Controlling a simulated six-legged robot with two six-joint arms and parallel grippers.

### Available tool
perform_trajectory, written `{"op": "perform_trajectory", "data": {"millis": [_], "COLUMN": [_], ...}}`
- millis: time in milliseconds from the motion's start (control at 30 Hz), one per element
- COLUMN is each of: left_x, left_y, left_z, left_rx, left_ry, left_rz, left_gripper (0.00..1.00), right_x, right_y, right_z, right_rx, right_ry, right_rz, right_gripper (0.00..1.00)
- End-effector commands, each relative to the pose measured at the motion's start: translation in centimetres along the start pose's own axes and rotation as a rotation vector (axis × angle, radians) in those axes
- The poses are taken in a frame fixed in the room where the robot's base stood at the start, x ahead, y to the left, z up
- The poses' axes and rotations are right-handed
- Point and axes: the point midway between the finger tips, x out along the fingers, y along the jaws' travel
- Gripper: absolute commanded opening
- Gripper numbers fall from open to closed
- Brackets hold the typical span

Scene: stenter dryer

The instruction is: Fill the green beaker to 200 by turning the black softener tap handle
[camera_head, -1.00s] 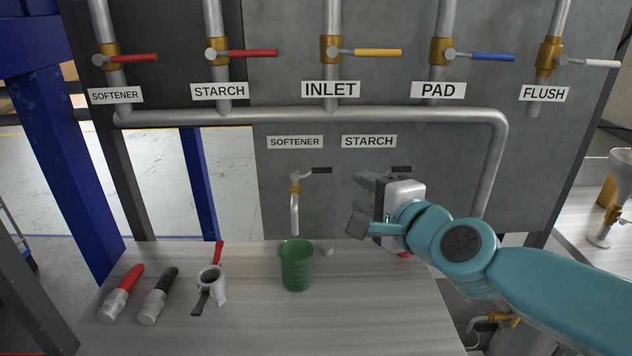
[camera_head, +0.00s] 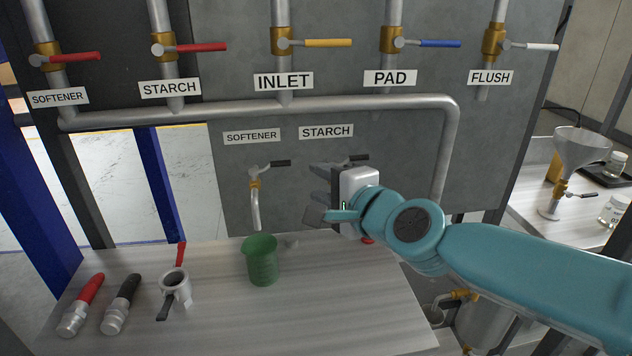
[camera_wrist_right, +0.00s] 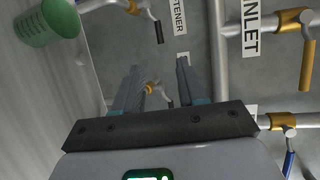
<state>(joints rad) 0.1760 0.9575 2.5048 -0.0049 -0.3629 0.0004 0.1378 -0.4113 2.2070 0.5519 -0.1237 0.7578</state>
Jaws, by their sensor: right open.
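The green beaker (camera_head: 262,262) stands upright on the table, below the spout of the softener tap (camera_head: 256,200). The tap's black handle (camera_head: 280,163) points right, roughly level. I cannot read the beaker's marks or see any liquid. My right gripper (camera_head: 317,192) is open and empty, right of the softener tap and in front of the starch tap, which it partly hides. The right wrist view shows the beaker (camera_wrist_right: 45,25) at the upper left and the softener handle (camera_wrist_right: 158,32) beyond the open fingers (camera_wrist_right: 158,68). My left gripper is out of view.
The starch tap's black handle (camera_head: 356,158) is just behind my right gripper. A red-handled fitting (camera_head: 82,303), a black-handled fitting (camera_head: 121,303) and a grey clamp-like part (camera_head: 175,285) lie on the table's left. The table (camera_head: 340,310) is clear at front right.

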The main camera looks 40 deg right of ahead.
Motion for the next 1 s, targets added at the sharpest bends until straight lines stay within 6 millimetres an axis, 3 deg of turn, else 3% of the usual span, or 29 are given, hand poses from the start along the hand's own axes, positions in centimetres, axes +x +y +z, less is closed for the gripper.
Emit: {"op": "perform_trajectory", "data": {"millis": [500, 1000], "left_x": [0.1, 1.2], "left_y": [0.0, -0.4], "left_z": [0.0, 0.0], "left_rx": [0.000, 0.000], "left_ry": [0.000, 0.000], "left_rz": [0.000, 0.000], "left_gripper": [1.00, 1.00], "right_x": [0.1, 3.9], "right_y": [0.1, 0.1], "right_z": [0.0, 0.0], "right_rx": [0.000, -0.001], "right_ry": [0.000, 0.000], "right_rz": [0.000, 0.001], "right_gripper": [0.41, 0.41]}}
